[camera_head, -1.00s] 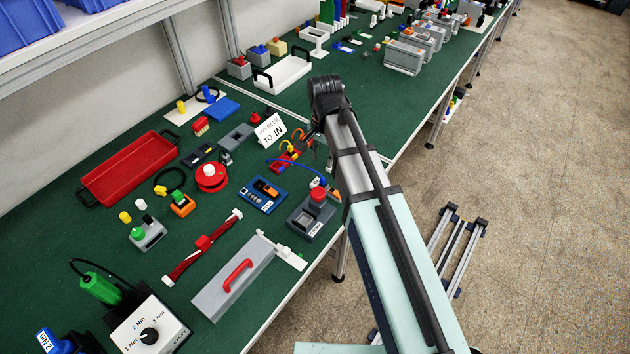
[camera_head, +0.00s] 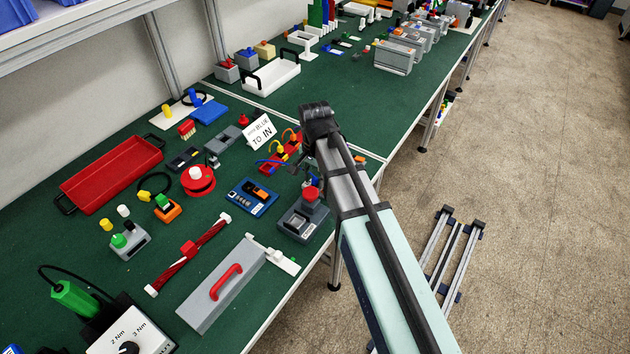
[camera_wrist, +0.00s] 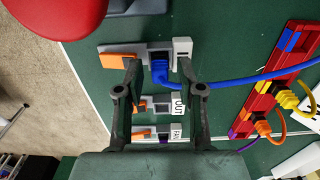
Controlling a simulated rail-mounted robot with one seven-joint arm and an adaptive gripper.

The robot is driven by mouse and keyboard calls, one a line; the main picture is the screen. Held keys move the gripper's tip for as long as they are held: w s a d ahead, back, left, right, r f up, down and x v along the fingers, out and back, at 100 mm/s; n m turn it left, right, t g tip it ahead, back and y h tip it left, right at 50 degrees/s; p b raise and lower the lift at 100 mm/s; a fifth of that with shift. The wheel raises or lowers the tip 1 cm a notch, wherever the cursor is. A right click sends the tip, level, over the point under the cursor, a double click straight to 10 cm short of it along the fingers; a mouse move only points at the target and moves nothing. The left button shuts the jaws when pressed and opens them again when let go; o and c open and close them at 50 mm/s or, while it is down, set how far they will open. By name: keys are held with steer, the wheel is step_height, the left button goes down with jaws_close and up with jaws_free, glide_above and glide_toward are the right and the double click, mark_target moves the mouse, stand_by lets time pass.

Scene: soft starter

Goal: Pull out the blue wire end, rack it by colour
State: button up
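The blue wire end (camera_wrist: 161,74) sits in the top terminal (camera_wrist: 158,52) in the wrist view, beside an orange lever (camera_wrist: 118,61). Its blue wire (camera_wrist: 225,82) runs right toward the red rack (camera_wrist: 262,103). The rack also shows in the head view (camera_head: 290,158). It has blue, yellow, orange and purple coloured parts, with yellow and orange wire ends in it; the blue place looks empty. My gripper (camera_wrist: 159,70) is open, one finger on each side of the blue wire end. I cannot tell whether the fingers touch it.
Terminals marked OUT (camera_wrist: 160,104) and one below lie under my gripper. A large red button (camera_wrist: 60,12) stands close at upper left; its box (camera_head: 300,222) shows in the head view. A card (camera_head: 260,132) stands behind the rack. The table edge is close.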

mark_target(315, 179)
jaws_close()
steer(key=shift+r+p, duration=0.3)
steer(key=shift+r, duration=0.1)
steer(key=shift+r+p, duration=0.3)
steer(key=shift+r, duration=0.05)
steer(key=shift+r+p, duration=0.8)
steer(key=shift+r, duration=0.2)
